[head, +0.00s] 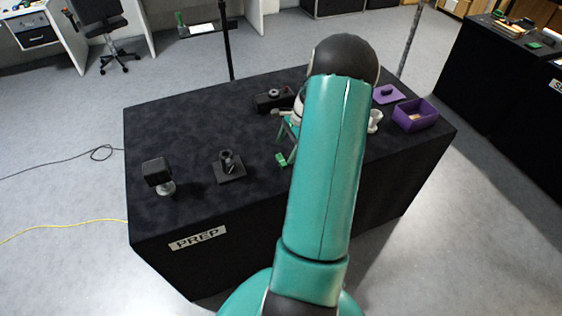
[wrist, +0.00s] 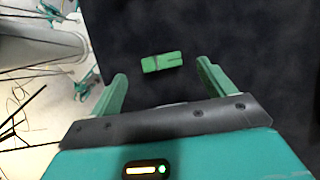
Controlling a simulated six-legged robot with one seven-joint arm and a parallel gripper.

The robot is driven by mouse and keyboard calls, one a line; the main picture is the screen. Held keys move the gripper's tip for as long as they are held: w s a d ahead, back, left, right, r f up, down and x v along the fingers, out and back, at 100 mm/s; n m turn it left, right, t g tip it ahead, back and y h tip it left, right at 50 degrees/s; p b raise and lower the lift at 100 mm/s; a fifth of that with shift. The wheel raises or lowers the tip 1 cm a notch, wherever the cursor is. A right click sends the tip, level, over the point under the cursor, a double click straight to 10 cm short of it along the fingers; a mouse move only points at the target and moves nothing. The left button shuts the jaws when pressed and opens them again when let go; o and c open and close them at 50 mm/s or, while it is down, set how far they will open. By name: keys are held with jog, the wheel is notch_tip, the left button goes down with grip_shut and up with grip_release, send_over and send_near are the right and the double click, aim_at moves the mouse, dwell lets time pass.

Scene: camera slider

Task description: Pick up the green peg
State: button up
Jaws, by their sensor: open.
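The green peg (wrist: 162,61) lies on the black cloth of the table in the wrist view. It is a small bright green block with a dark line near one end. It also shows in the head view as a small green piece (head: 282,159) near the table's front, just left of my arm. My gripper (wrist: 162,82) is open, its two green fingers spread wide and empty. The peg is ahead of the fingertips, roughly centred between them and apart from both. In the head view my arm hides part of the table.
The black table (head: 150,125) carries a small black camera-like box (head: 157,171), a black mount (head: 230,167), a dark device (head: 274,100) and a purple open box (head: 415,115) with a purple lid (head: 387,93) behind it. Clear cloth lies between the mount and the peg.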

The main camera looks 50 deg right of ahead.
aim_at(281, 159)
jog(key=x, duration=0.4)
jog(key=shift+d+f, duration=0.15)
jog(key=shift+f, duration=0.3)
jog(key=c, duration=1.1)
jog(key=shift+o, duration=0.2)
jog(key=shift+r, duration=0.1)
jog(key=shift+r, duration=0.6)
jog(key=s+d+r, duration=0.1)
jog(key=s+r, duration=1)
jog(key=s, duration=0.3)
jog(key=shift+d+r, duration=0.2)
jog(key=shift+r, duration=0.1)
